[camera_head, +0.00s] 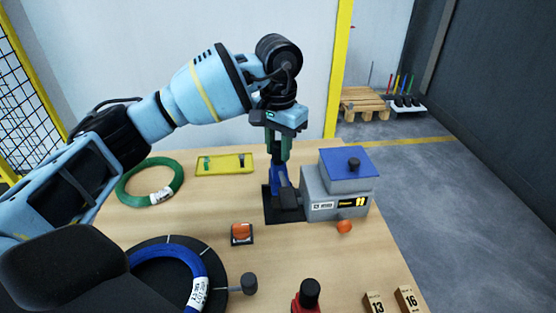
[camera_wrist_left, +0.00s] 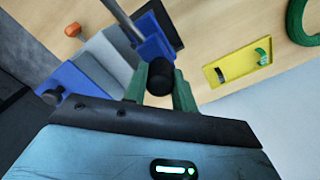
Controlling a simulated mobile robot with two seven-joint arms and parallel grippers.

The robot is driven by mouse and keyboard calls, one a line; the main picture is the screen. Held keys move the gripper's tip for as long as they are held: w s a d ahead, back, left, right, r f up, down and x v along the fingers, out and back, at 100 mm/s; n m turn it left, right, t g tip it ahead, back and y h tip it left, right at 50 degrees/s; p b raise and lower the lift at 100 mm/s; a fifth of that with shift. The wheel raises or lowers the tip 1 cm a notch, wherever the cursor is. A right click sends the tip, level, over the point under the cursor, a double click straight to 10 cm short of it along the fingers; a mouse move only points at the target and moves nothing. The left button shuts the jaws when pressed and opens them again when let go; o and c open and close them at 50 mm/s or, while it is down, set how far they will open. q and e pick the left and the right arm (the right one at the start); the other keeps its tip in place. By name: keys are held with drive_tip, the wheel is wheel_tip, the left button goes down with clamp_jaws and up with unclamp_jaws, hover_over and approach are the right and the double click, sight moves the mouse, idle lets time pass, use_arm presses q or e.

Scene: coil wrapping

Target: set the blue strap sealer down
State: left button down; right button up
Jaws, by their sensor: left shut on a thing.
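The blue strap sealer (camera_head: 279,177) is below my left gripper (camera_head: 279,154), upright over a black mat on the table. In the left wrist view the sealer (camera_wrist_left: 153,40) shows as a blue body with a grey lever bar and a round black handle end (camera_wrist_left: 160,76) between the green fingers. My left gripper is shut on the sealer. The sealer's lower end is at the black mat (camera_head: 284,214); I cannot tell whether it touches. My right gripper is not in view.
A grey machine with a blue lid (camera_head: 345,165) stands close to the sealer's right. An orange ball-like knob (camera_head: 344,227) is at its front. A yellow tray (camera_head: 224,165), green coil (camera_head: 150,198), blue coil (camera_head: 205,264) and orange-topped box (camera_head: 241,233) are nearby. Table space lies between them.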

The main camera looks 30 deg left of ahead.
sight(278, 160)
use_arm(q)
drive_tip(key=shift+f, duration=1.8)
drive_tip(key=shift+f, duration=0.15)
drive_tip(key=c, duration=1.1)
unclamp_jaws()
drive_tip(key=shift+c, duration=0.2)
wheel_tip(278, 160, up, 12)
drive_tip(key=shift+r, duration=0.1)
drive_tip(key=shift+s, duration=0.1)
